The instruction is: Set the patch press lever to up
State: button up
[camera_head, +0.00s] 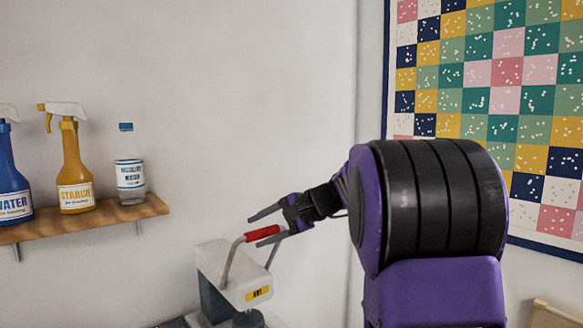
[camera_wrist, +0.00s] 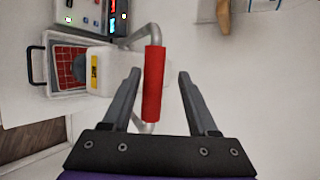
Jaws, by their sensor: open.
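The patch press (camera_head: 232,272) is a white and grey machine with a yellow label, at the bottom centre of the head view. Its lever (camera_head: 262,233) is a bent grey metal bar with a red grip, raised above the press body. The lever's red grip (camera_wrist: 154,84) stands between the fingers in the wrist view, with a gap on each side. My gripper (camera_head: 262,225) is open around the red grip, its fingers pointing left. In the wrist view my gripper (camera_wrist: 157,78) shows both fingers spread. The press's lower part is cut off in the head view.
A wooden shelf (camera_head: 88,219) at left holds a blue spray bottle (camera_head: 12,175), a yellow starch bottle (camera_head: 72,165) and a clear bottle (camera_head: 129,170). A patchwork quilt (camera_head: 490,95) hangs at right. A control panel (camera_wrist: 98,18) with lights shows beside the press.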

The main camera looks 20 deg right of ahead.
jog(key=shift+s+d+r, duration=0.1)
jog(key=shift+d+r, duration=0.25)
jog(key=shift+r, duration=0.45)
jog(key=shift+w+d+r, duration=0.1)
jog(key=shift+d+r, duration=0.25)
jog(key=shift+r, duration=0.45)
jog(key=shift+s+d+r, duration=0.1)
jog(key=shift+d+r, duration=0.25)
jog(key=shift+r, duration=0.45)
jog(key=s+d+r, duration=0.1)
jog(key=d+r, duration=0.3)
jog(key=r, duration=0.5)
jog(key=shift+d+r, duration=0.25)
jog(key=shift+d, duration=0.1)
jog(key=shift+s, duration=0.1)
jog(key=v, duration=1.7)
jog(key=shift+d, duration=0.25)
jog(key=shift+s, duration=0.1)
